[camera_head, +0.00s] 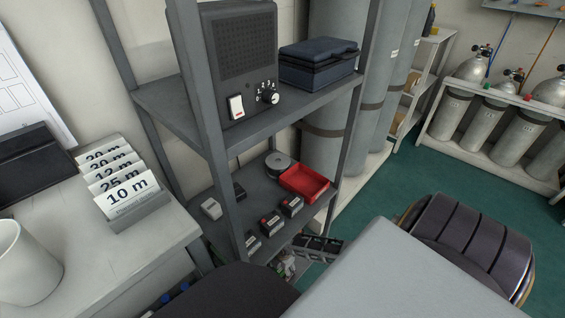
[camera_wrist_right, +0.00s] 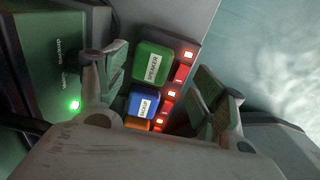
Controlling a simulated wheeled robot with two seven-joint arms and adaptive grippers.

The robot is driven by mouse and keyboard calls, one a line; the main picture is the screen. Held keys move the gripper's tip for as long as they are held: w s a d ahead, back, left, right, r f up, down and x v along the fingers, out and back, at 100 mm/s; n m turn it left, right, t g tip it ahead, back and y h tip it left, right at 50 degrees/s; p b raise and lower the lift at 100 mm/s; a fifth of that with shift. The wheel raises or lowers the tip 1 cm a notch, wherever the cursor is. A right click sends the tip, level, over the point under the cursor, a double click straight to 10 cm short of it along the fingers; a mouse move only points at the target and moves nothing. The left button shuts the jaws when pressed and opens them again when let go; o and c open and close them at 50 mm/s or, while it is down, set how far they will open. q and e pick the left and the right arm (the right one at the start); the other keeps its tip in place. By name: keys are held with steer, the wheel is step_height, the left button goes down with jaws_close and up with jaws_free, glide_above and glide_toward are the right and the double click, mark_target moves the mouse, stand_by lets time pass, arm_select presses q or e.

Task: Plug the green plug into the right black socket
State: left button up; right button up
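The green plug (camera_wrist_right: 153,66), with a white label reading SPEAKER, sits on a dark strip with lit red switches in the right wrist view. A blue plug (camera_wrist_right: 143,104) and an orange plug (camera_wrist_right: 138,123) sit in line below it. My right gripper (camera_wrist_right: 160,82) is open, its fingers on either side of the plug row with gaps visible; it holds nothing. In the head view my right gripper (camera_head: 288,264) is small, low beside the rack, near a dark strip (camera_head: 320,243). I cannot make out the right black socket for certain. My left gripper is not in view.
The grey rack's lower shelf holds a red tray (camera_head: 304,182), a round grey tin (camera_head: 279,163) and several small dark boxes with red parts (camera_head: 270,222). Rack posts stand close to my right gripper. A green panel (camera_wrist_right: 45,70) with a green light lies left in the wrist view.

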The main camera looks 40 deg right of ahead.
steer(key=shift+r, duration=0.85)
stand_by(0.6)
